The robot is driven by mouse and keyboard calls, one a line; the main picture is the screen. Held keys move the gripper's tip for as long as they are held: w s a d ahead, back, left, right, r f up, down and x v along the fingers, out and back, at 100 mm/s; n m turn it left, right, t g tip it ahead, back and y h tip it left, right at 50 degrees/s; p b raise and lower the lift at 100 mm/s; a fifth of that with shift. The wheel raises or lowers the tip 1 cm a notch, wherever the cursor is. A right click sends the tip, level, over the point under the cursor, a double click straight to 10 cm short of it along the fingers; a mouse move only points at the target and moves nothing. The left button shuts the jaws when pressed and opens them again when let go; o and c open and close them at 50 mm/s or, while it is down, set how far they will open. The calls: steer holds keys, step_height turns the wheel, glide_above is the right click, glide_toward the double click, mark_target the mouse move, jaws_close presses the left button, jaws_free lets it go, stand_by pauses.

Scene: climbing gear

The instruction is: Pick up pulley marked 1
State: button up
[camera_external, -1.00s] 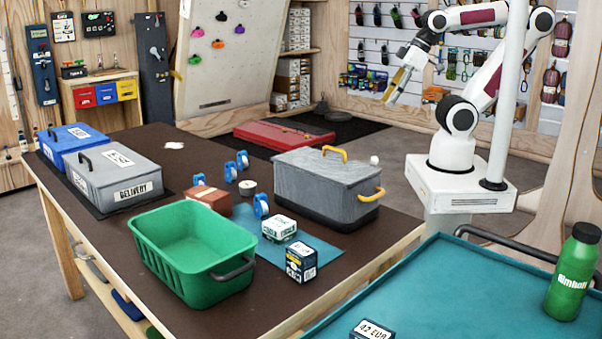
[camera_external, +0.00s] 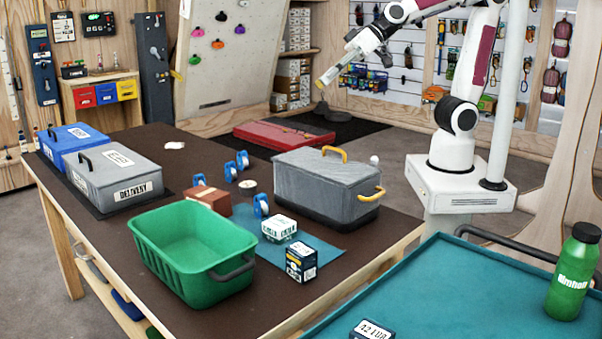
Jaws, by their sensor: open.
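Several blue pulleys stand on the dark table. One pulley (camera_external: 199,180) is by the brown box, one (camera_external: 231,172) is a little to its right, another (camera_external: 243,160) is behind that, and one (camera_external: 261,205) is nearer, left of the grey case. Their markings are too small to read, so I cannot tell which is marked 1. My gripper (camera_external: 322,82) is open and empty, high in the air behind the table and the grey case, far from the pulleys and pointing down-left.
A grey case (camera_external: 325,190) with yellow handles stands between my base and the pulleys. A green crate (camera_external: 165,255), a brown box (camera_external: 207,198), a tape roll (camera_external: 248,187) and small boxes (camera_external: 301,262) surround them. Grey (camera_external: 118,185) and blue bins stand at the left.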

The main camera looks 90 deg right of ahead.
steer(key=w+a+f+m+t+h, duration=0.25)
steer(key=w+a, duration=0.35)
steer(key=w, duration=0.5)
steer(key=w+a+f+m+t+h, duration=0.1)
steer(key=w+a+f+m+t, duration=0.25)
steer(key=w, duration=0.65)
steer(key=m+g+h, duration=0.3)
steer(key=g+h, duration=0.2)
steer(key=h, duration=0.6)
glide_toward(263, 198)
steer(key=x, duration=0.3)
steer(key=shift+d, duration=0.3)
steer(key=shift+w, duration=0.1)
steer(key=shift+x, duration=1.25)
